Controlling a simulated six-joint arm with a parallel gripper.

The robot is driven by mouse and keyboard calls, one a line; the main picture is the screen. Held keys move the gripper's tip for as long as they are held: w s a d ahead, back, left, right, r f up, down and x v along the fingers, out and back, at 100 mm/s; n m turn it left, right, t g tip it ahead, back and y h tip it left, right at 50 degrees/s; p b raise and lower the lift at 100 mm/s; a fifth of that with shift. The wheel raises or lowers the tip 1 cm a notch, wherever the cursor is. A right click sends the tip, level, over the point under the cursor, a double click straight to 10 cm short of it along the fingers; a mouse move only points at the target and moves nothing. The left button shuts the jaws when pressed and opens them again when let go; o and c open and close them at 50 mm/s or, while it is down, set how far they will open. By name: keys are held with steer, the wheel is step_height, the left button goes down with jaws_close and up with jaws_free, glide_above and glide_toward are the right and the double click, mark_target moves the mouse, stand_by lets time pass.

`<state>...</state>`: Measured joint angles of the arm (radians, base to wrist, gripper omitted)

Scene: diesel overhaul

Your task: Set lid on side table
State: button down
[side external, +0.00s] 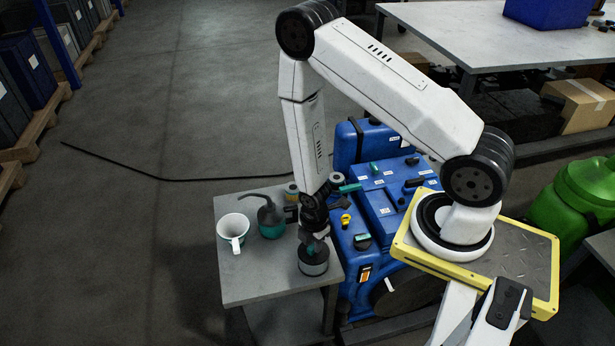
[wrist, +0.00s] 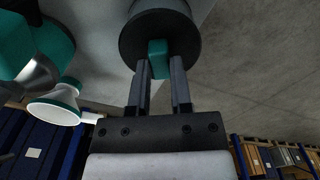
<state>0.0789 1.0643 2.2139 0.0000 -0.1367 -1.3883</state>
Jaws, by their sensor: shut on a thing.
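The lid (wrist: 130,42) is a dark round disc with a teal knob (wrist: 158,62) standing up from it. In the wrist view my gripper (wrist: 162,75) is shut on this knob. A grey cylindrical body shows behind the disc; I cannot tell if it is part of the lid or a separate can. In the side view my gripper (side external: 314,236) points down over the dark-topped grey cylinder (side external: 313,262) at the right front of the grey side table (side external: 245,288). The cylinder is at or very near the tabletop; contact beneath it is hidden.
A white mug (side external: 233,230) and a teal oil can (side external: 270,220) with a long spout stand left of my gripper. A small container (side external: 291,191) sits at the back. The blue engine (side external: 385,210) borders the table's right side. The table's front left is clear.

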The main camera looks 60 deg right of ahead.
steer(key=shift+f, duration=0.35)
stand_by(0.5)
steer(key=shift+c, duration=1.1)
jaws_free()
steer(key=shift+r, duration=0.2)
steer(key=shift+r, duration=3.35)
step_height(320, 180, up, 4)
